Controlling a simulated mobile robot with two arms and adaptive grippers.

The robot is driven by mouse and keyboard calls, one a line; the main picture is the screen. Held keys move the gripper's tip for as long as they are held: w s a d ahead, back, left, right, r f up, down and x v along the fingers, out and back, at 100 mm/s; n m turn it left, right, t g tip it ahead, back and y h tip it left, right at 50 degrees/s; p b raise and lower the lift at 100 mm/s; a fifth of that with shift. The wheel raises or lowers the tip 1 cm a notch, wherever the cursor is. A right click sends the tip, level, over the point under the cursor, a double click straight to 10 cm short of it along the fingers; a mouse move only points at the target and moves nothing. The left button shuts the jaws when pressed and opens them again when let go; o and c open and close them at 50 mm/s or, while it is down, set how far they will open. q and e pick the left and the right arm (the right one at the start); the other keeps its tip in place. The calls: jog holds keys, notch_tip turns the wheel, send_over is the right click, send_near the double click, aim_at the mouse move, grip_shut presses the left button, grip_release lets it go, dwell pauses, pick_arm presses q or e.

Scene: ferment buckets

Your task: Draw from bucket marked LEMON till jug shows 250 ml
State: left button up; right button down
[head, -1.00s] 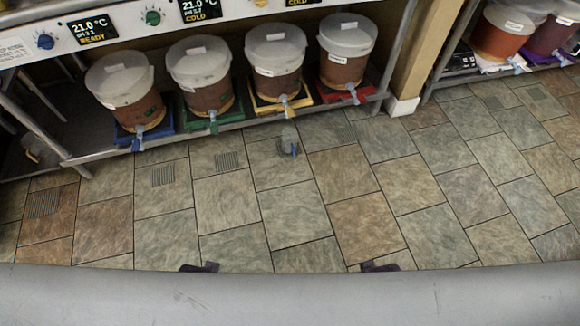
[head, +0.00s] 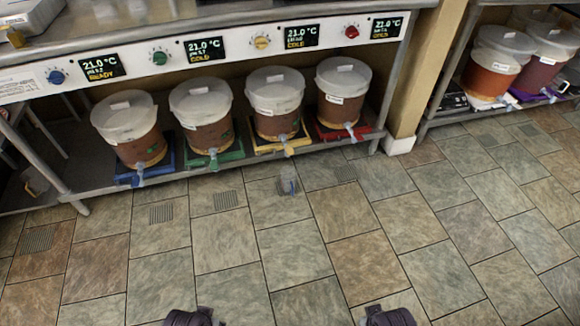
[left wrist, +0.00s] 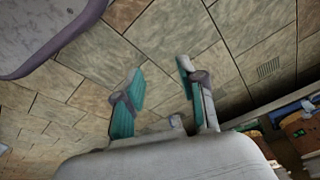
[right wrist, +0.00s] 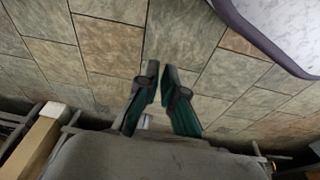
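Several white-lidded buckets of brown liquid stand in a row on the low shelf: one on a blue base (head: 130,130), one on green (head: 202,115), one on yellow (head: 275,103) and one on red (head: 343,93). Each has a tap at its front. Their labels are too small to read, so I cannot tell which is LEMON. A small clear jug (head: 288,183) with a bluish part stands on the floor before the yellow base. My left gripper (left wrist: 160,66) is open and empty. My right gripper (right wrist: 160,70) has its fingertips together, with nothing seen between them.
A control panel (head: 215,50) above the buckets has coloured knobs and displays reading 21.0 °C. A post (head: 405,90) separates this rack from a second rack with an orange bucket (head: 492,70) and a purple one (head: 545,62). The tiled floor (head: 340,240) in front is open.

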pick_arm(q)
jog(key=s+a+f+p, duration=0.1)
jog(key=s+f+p, duration=0.1)
jog(key=s+p, duration=0.5)
jog(key=s+a+f+g+p, duration=0.1)
jog(key=s+a+f+p, duration=0.1)
jog(key=s+p, duration=0.6)
jog(key=s+f, duration=0.1)
jog(key=s, duration=0.2)
jog(key=shift+s+g, duration=0.3)
jog(key=shift+s, duration=0.05)
pick_arm(e)
jog(key=s+d+f, duration=0.1)
jog(key=s+f, duration=0.1)
jog(key=s, duration=0.7)
jog(key=s+d+f+g, duration=0.1)
jog(key=s+d+f, duration=0.1)
jog(key=s, duration=0.7)
jog(key=shift+s+f+g, duration=0.3)
jog(key=shift+s+f, duration=0.05)
jog(key=shift+f, duration=0.2)
pick_arm(q)
jog(key=shift+w, duration=0.1)
pick_arm(e)
jog(key=shift+s+d, duration=0.1)
jog(key=shift+d, duration=0.05)
